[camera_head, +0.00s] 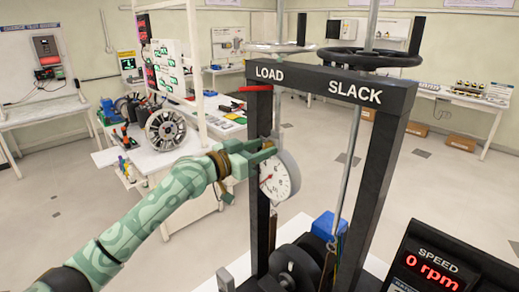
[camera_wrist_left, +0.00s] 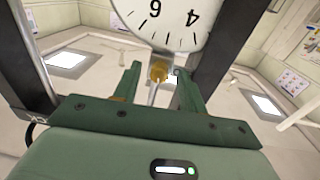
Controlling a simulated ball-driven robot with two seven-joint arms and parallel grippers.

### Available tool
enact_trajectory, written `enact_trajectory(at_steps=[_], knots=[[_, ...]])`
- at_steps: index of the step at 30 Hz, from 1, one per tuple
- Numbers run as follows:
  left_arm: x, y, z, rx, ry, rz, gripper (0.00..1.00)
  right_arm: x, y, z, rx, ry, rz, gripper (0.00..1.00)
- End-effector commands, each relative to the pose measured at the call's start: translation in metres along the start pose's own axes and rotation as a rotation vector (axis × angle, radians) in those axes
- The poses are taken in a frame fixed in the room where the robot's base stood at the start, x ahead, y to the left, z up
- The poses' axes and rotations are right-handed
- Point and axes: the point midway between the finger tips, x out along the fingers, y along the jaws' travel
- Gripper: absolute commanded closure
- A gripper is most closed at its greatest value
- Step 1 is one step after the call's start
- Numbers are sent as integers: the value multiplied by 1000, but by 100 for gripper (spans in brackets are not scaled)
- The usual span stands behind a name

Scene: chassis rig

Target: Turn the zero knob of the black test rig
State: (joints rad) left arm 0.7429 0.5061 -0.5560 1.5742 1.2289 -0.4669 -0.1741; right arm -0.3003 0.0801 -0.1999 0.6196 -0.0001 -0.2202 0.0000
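The black test rig (camera_head: 375,150) is an upright frame marked LOAD and SLACK on its top beam. A round white dial gauge (camera_head: 280,177) with a red needle hangs at its left post; the dial also shows at the top of the left wrist view (camera_wrist_left: 165,18). A small brass-coloured knob (camera_wrist_left: 158,72), which looks like the zero knob, sits at the dial's rim. My left gripper (camera_head: 266,150) is at the gauge's upper edge. In the left wrist view its fingers (camera_wrist_left: 157,88) are apart, with the knob between them and gaps on both sides. My right gripper is out of view.
A black handwheel (camera_head: 369,58) tops the rig, with a vertical rod beside the right post. A speed display (camera_head: 440,268) reading 0 rpm stands at lower right. A blue block (camera_head: 325,226) sits low in the rig. Benches with equipment line the walls; open floor lies between.

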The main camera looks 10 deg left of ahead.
Motion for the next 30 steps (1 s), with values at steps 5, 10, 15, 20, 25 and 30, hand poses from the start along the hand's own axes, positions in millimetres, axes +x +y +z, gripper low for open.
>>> enact_trajectory(at_steps=[5, 10, 15, 20, 25, 30], knots=[[-6, 0, 0, 2, 0, 0, 58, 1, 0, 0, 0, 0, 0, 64], [-36, -1, 3, 4, -2, -1, 58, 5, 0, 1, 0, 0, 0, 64], [-84, -1, 4, 6, -5, -1, 58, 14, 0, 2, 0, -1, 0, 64], [-125, -1, 5, 3, -5, -1, 58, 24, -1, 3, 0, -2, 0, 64], [-153, -1, 3, 2, -3, -1, 58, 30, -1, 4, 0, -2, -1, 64], [-162, 0, 1, 0, -1, 1, 58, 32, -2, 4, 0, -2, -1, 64]])
